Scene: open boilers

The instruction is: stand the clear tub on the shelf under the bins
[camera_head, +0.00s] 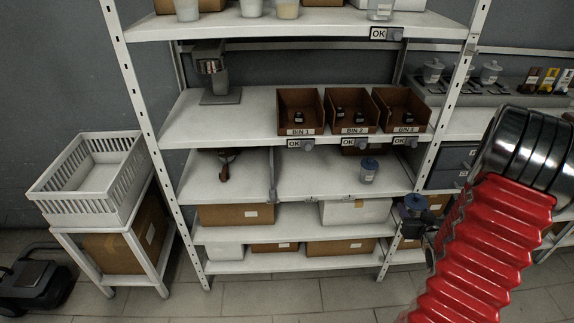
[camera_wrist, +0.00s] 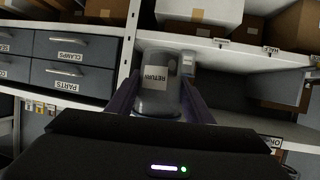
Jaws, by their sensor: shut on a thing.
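The clear tub (camera_wrist: 158,100) with a RETURN label is between the fingers of my gripper (camera_wrist: 160,82) in the wrist view. My gripper is shut on it. The three brown bins (camera_head: 351,112) stand on the middle shelf.
A low divider (camera_head: 272,178) splits the lower shelf; a dark tool (camera_head: 226,166) lies left of it. Bare shelf shows between divider and standing tub. The rack's right post (camera_head: 440,120) is close to my gripper. Drawers (camera_wrist: 70,65) show left in the wrist view.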

